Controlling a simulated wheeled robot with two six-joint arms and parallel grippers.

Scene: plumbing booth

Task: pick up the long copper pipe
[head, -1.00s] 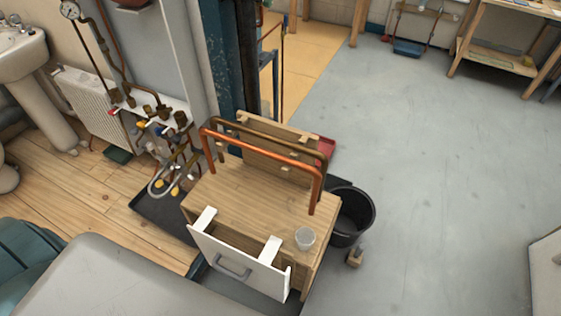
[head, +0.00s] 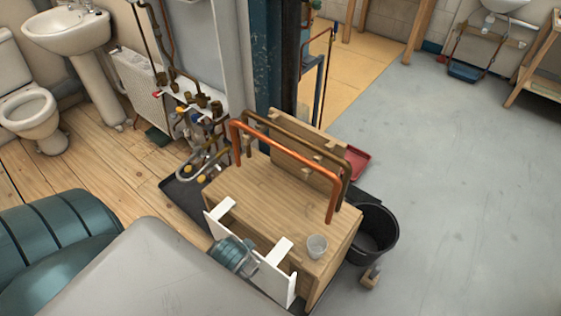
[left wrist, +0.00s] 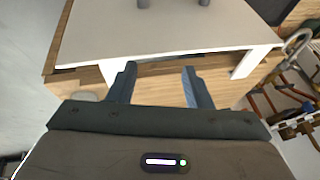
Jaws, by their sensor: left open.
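A bright copper pipe (head: 287,152), bent into a wide arch, stands above the wooden cabinet (head: 268,185). A browner arched pipe (head: 292,133) runs close behind it. I cannot tell from their size which one is called long. A teal part of my left gripper (head: 235,256) is in front of the cabinet's white front panel (head: 275,277), low and well apart from both pipes. In the left wrist view my left gripper (left wrist: 160,78) is open, with nothing between its fingers; the white panel and wood lie beyond them. My right gripper is not seen.
A clear cup (head: 317,246) stands on the cabinet's front right corner. A black bucket (head: 374,235) is beside the cabinet on the right. A red tray (head: 356,162) lies behind. Valves and pipework (head: 205,110) crowd the left wall. Grey floor at right is open.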

